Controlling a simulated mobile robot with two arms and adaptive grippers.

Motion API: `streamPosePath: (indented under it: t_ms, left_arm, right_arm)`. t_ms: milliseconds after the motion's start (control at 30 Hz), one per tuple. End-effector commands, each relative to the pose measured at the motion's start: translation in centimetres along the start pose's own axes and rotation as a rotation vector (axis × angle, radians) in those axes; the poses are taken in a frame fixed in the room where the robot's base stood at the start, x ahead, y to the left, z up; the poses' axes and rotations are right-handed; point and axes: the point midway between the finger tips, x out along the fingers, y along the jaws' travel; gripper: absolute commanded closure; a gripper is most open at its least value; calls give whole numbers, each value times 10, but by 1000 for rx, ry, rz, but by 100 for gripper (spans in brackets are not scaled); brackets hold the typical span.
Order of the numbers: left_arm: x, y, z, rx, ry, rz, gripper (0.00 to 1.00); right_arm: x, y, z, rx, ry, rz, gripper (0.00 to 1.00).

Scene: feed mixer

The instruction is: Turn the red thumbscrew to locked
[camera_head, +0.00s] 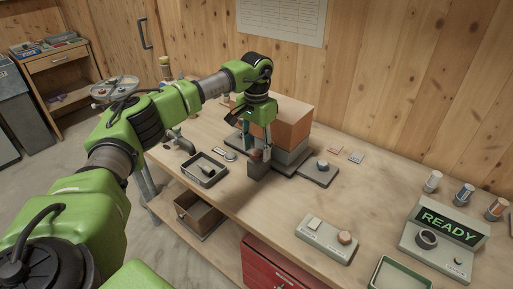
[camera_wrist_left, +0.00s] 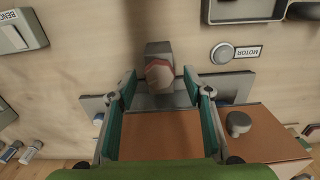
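The red thumbscrew (camera_wrist_left: 160,73) is a dull red faceted knob on a small grey block (camera_wrist_left: 158,49) in the left wrist view. In the head view it shows small and dark red (camera_head: 256,155) at the front of a grey base with a brown box. My left gripper (camera_head: 257,143) points down over it. In the left wrist view my left gripper (camera_wrist_left: 160,85) is open, with one green-padded finger on each side of the thumbscrew and a gap on both sides. Any lock marking is not readable. My right gripper is not in view.
A brown box (camera_head: 291,122) stands just behind the thumbscrew. A black-rimmed tray (camera_head: 204,170) lies to the left and a knob plate (camera_head: 320,170) to the right. A READY display (camera_head: 447,226) stands at the right. The bench between is mostly clear.

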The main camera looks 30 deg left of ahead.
Motion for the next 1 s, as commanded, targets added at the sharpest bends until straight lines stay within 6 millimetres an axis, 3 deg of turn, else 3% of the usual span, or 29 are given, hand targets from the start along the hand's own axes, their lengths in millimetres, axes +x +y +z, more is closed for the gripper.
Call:
streamPosePath:
  t_ms: [267, 700, 1000]
  left_arm:
    - [-8, 0, 0, 1, 0, 0, 54]
    - [-93, 0, -1, 1, 1, 1, 54]
    - [-119, 0, 0, 0, -2, 0, 54]
  right_arm:
    - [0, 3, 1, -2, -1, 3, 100]
    - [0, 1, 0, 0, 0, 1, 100]
    - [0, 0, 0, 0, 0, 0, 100]
